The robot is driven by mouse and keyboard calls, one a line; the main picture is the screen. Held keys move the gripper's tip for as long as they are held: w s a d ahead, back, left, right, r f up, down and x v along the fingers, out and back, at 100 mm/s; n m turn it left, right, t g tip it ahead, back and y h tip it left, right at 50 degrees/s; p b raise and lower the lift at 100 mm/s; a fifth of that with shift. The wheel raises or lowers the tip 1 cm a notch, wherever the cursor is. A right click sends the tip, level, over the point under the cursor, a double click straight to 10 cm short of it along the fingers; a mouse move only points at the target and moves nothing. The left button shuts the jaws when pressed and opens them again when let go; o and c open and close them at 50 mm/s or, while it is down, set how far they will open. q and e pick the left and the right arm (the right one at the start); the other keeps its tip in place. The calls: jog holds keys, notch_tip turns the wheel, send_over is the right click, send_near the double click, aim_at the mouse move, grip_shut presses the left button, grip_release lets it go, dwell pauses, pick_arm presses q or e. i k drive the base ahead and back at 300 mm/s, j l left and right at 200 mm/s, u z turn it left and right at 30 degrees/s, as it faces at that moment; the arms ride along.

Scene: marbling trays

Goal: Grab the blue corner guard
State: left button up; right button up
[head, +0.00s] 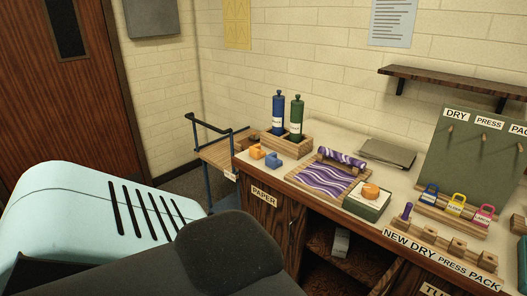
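The blue corner guard (274,161) is a small blocky blue piece on the left end of the counter. It sits close beside a similar orange piece (257,152), in front of a wooden bottle holder. Nothing covers it from this view. Neither of my grippers shows in the head view.
The wooden holder (308,144) carries a blue bottle (278,114) and a green bottle (296,118). To the right are a purple marbled tray (298,180), a green box (367,205) with an orange item on top, and padlocks on a wooden rack. A blue-framed cart (190,135) stands left of the counter.

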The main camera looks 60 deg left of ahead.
aim_at(271, 160)
jog(key=j, duration=0.7)
jog(key=k+j, duration=0.15)
jog(key=j, duration=0.6)
